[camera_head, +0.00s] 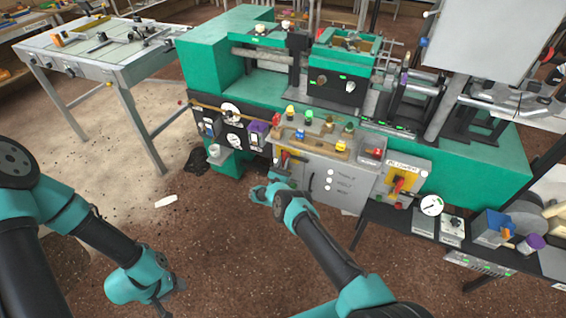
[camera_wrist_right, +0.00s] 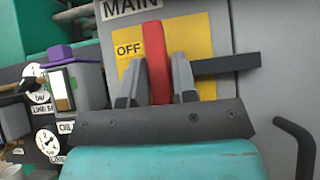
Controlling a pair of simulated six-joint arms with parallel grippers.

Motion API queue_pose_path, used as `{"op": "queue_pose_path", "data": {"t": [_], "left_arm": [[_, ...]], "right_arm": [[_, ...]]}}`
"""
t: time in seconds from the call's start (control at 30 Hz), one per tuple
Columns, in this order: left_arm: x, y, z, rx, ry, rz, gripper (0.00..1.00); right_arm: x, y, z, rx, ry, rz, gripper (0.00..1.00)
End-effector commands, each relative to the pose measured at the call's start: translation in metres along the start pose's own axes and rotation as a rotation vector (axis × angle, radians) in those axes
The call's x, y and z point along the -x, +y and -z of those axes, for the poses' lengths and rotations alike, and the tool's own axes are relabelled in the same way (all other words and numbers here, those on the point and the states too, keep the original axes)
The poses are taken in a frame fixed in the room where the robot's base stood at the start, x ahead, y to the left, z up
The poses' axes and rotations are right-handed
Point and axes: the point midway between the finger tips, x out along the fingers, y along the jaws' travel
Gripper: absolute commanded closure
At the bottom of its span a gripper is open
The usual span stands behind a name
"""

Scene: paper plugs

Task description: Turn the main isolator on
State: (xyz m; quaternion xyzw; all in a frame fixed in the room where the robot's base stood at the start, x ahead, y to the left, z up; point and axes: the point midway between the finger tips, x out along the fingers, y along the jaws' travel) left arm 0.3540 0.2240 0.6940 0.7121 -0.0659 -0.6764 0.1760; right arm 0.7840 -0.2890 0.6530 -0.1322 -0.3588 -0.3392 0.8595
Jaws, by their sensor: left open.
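The main isolator has a yellow plate (camera_wrist_right: 207,42) marked OFF under a label reading MAIN. Its red handle (camera_wrist_right: 155,50) stands upright, beside the word OFF. My right gripper (camera_wrist_right: 158,85) has one finger on each side of this handle and looks shut on it. In the head view my right gripper (camera_head: 283,172) is at the machine's front, left of the grey door; it mostly hides the isolator there. My left gripper (camera_head: 162,303) is open and empty, low over the floor near the bottom edge, far from the machine.
Gauges (camera_wrist_right: 47,142) and a purple-topped block (camera_wrist_right: 73,54) stand left of the isolator. A dark bar (camera_wrist_right: 228,63) lies right of it. Another red handle on a yellow plate (camera_head: 399,183) sits further right. A white-topped table (camera_head: 100,58) stands at left.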

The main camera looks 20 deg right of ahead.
Motion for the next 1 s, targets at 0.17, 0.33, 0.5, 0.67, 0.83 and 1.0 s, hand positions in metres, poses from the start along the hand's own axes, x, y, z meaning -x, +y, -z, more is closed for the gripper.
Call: {"op": "queue_pose_path", "data": {"t": [0.17,0.33,0.5,0.67,0.83,1.0], "left_arm": [[0.000,0.000,0.000,0.000,0.000,0.000,0.46],[0.000,0.000,0.000,0.000,0.000,0.000,0.46],[0.000,0.000,0.000,0.000,0.000,0.000,0.46],[0.000,0.000,0.000,0.000,0.000,0.000,0.46],[0.000,0.000,0.000,0.000,0.000,0.000,0.46],[0.000,0.000,0.000,0.000,0.000,0.000,0.46]], "right_arm": [[0.000,0.000,0.000,0.001,0.000,0.000,0.57],[0.000,0.000,0.000,0.001,-0.001,0.000,0.55],[0.003,0.000,0.000,0.001,-0.001,0.000,0.55],[0.017,0.000,0.000,0.001,0.001,-0.001,0.55],[0.044,-0.001,0.001,0.003,0.001,0.000,0.55],[0.076,-0.006,0.002,0.007,0.001,0.005,0.55]]}}
